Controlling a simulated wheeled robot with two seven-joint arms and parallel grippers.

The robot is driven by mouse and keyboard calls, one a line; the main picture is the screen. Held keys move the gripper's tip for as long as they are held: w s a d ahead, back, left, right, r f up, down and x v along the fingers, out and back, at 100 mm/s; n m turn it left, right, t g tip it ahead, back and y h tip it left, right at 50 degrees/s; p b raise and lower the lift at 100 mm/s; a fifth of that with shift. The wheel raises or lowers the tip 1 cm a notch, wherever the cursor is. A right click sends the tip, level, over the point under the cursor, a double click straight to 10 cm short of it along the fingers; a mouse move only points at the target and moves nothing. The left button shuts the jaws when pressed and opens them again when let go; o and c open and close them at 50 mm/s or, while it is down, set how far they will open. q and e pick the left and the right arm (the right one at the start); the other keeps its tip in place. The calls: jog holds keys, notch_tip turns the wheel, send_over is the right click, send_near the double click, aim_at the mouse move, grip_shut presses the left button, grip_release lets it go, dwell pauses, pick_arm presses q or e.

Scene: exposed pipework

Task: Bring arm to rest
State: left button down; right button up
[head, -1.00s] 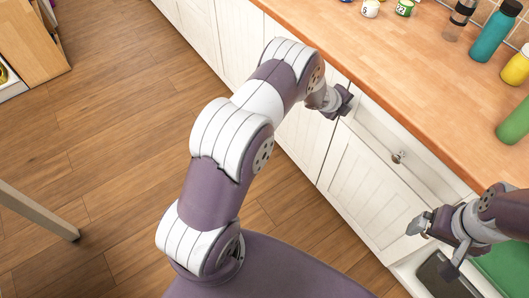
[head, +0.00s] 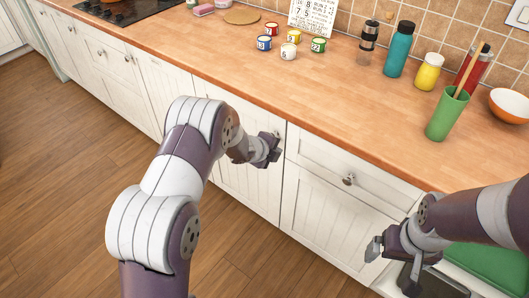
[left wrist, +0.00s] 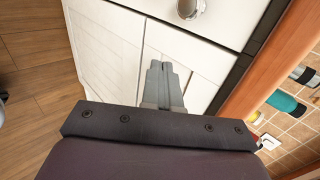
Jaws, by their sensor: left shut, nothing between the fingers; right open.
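My left arm comes in from the left in the head view, bent at the elbow and stretched forward. My left gripper (head: 270,150) is in front of the white cabinet fronts, below the counter edge. In the left wrist view its fingers (left wrist: 164,78) are together with nothing between them, and they point toward the white panels. I cannot tell whether they touch. My right gripper (head: 391,264) is open and empty at the lower right of the head view. Its fingers are apart, above a dark tray-like thing (head: 436,284).
A knobbed drawer front (head: 335,172) lies between my grippers; its knob (head: 348,179) also shows in the left wrist view (left wrist: 190,8). The wooden counter (head: 290,85) holds several small cans, a teal bottle (head: 398,50) and a green cup (head: 445,116). Floor (head: 50,180) at left is clear.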

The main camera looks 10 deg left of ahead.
pick_arm(q)
jog(key=s+a+r+n+g+y+p, duration=0.1)
jog(key=s+a+r+n+g+y, duration=0.1)
jog(key=s+a+n, duration=0.4)
jog(key=s+a+r+n+g+y+p, duration=0.1)
jog(key=s+a+r+n+g+y, duration=0.1)
jog(key=s+n, duration=0.65)
jog(key=s+d+r+n+g+p, duration=0.3)
jog(key=s+r+n+p, duration=0.3)
jog(key=s+r, duration=0.8)
jog(key=s+n, duration=0.2)
jog(key=s, duration=0.1)
jog(key=shift+s+r, duration=0.15)
jog(key=shift+s, duration=0.05)
